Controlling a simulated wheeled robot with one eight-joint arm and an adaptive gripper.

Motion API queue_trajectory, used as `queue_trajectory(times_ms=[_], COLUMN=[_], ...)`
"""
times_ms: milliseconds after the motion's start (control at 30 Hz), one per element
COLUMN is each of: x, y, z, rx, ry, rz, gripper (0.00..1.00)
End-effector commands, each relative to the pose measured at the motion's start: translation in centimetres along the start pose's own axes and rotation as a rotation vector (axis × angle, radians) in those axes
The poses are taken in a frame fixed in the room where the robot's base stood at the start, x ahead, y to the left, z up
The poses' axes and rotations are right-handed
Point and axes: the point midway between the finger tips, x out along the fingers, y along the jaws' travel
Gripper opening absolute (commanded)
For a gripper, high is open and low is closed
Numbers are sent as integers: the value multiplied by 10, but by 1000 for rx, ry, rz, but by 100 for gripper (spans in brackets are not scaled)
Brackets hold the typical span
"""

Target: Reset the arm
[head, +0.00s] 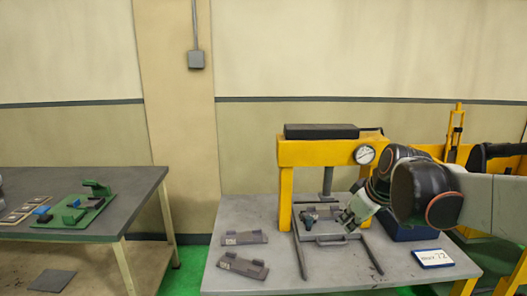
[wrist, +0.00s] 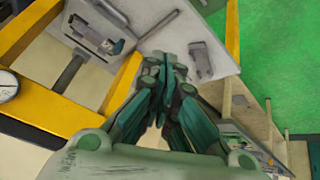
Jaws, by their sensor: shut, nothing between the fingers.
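My gripper (head: 348,219) is in the head view at the right of the yellow press (head: 284,185), over the grey table (head: 235,278). Its fingers are shut and hold nothing. In the wrist view my gripper (wrist: 163,125) points toward the grey table, with its fingers close together. A grey plate with a handle (head: 330,239) lies under the press, and a small dark part sits on it. My gripper is close to the right side of this plate; I cannot tell the exact gap. My arm reaches in from the right.
Two grey fixtures (head: 244,238) (head: 243,265) lie on the table left of the press. A dark blue bin (head: 405,232) and a white sign (head: 433,258) are at its right. A second table (head: 140,182) at the left holds a green fixture (head: 75,214). Green floor shows between the tables.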

Motion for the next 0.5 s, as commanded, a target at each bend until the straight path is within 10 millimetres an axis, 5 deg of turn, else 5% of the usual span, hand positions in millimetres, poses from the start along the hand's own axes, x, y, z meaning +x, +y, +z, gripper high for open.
queue_trajectory(times_ms=[200,500], x=[-39,-68], y=[-49,-106], z=[44,114], rx=[161,383], ry=[-4,14], rz=[50,119], gripper=[0,0])
